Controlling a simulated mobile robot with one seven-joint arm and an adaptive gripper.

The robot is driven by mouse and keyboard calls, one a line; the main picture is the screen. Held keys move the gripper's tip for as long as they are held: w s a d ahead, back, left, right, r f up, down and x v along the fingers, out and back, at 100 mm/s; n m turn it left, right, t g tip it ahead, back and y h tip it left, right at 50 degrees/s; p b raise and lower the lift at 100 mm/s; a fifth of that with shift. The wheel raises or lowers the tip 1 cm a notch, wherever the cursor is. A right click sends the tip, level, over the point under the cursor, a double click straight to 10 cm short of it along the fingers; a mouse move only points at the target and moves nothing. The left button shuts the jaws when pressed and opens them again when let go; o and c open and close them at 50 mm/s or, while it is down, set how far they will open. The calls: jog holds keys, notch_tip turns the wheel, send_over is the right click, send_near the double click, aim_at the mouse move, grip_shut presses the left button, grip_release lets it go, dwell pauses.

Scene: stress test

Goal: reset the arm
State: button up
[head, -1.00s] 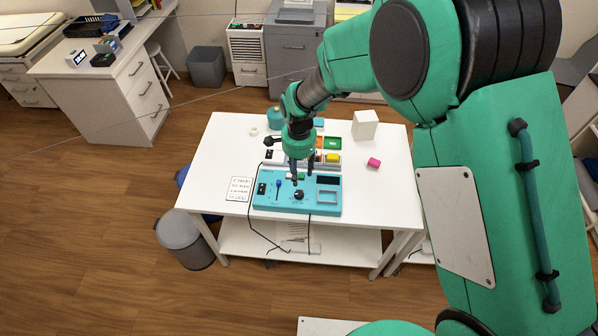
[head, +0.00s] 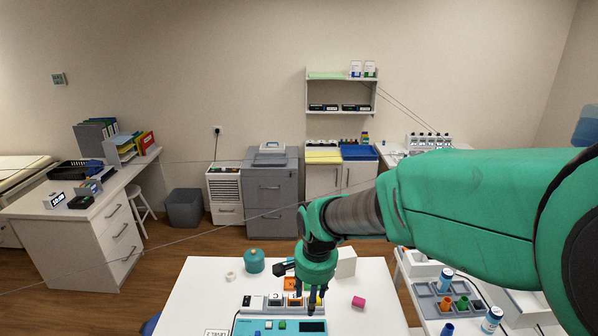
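My arm reaches in from the right of the head view, and my gripper (head: 312,298) points down over the white table (head: 209,288). Its dark fingers look apart, and I see nothing held between them. Below it are the teal control panel (head: 262,326) and a row of switches and coloured parts (head: 262,301). The fingers cover part of that row. I cannot tell whether the fingertips touch it. The panel is cut off by the bottom edge of the view.
At right, a side table holds a grey tray (head: 425,304) with coloured cups. Grey cabinets (head: 272,205) stand behind.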

jog(key=s+d+r+n+t, duration=0.2)
jog(key=s+d+r+n, duration=0.1)
jog(key=s+d+r, duration=0.8)
jog(key=s+d+r+n+t+b, duration=0.1)
jog(key=s+d+r, duration=0.1)
jog(key=s, duration=0.4)
jog(key=s+d+r+n+t, duration=0.1)
jog(key=s+d+r+n, duration=0.1)
jog(key=s+d, duration=0.2)
jog(key=s, duration=0.3)
jog(key=shift+s+d+r+b, duration=0.15)
jog(key=shift+d+r+b, duration=0.25)
